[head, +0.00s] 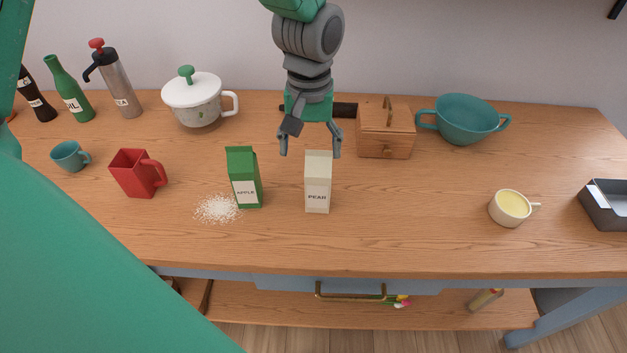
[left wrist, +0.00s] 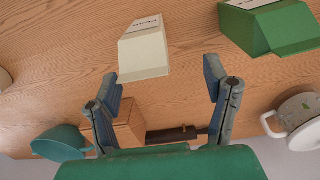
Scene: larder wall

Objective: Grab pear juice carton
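The pear juice carton (head: 318,184) is white, labelled PEAR, and stands upright near the middle of the wooden counter. In the left wrist view the carton (left wrist: 144,52) lies beyond the fingertips, roughly between their lines. My left gripper (head: 311,154) is open and empty, with its fingers pointing down by the carton's top. Its two fingers also show spread apart in the left wrist view (left wrist: 162,82). I cannot tell whether a finger touches the carton. My right gripper is not seen in either view.
A green apple carton (head: 244,178) stands left of the pear carton, by spilled white grains (head: 217,209). A wooden box (head: 386,132) and a teal bowl (head: 464,122) stand behind to the right. The counter right of the pear carton is clear up to a cream cup (head: 510,208).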

